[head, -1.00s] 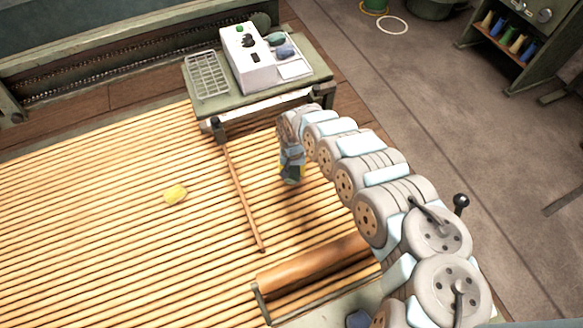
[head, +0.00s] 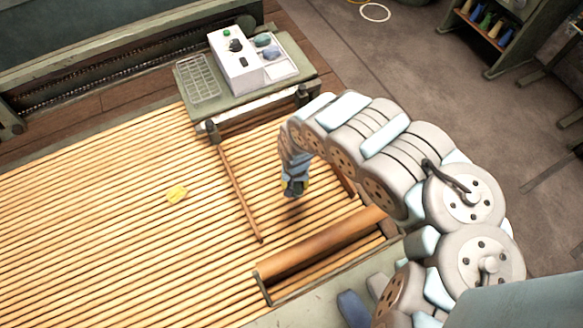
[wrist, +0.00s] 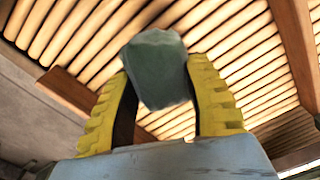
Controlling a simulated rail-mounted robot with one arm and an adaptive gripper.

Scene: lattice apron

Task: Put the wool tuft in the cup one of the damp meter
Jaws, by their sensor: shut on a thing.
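My gripper (head: 294,190) hangs over the slatted lattice, right of a thin wooden rail. In the wrist view its yellow ribbed fingers (wrist: 163,100) are shut on a grey-green lump (wrist: 157,68), which looks like the wool tuft. The lump sits between the fingertips, clear of the slats. In the head view it is hard to make out under the gripper. The white damp meter (head: 232,68) stands on a green bench at the back, away from my gripper. Two rounded cup-like parts, one greenish (head: 263,41) and one blue-grey (head: 271,53), show at its right side; their labels cannot be read.
A wire rack (head: 198,80) lies left of the meter on the bench (head: 250,97). A brown roller (head: 320,246) lies in front of my gripper. A shelf of coloured bottles (head: 490,25) stands at back right.

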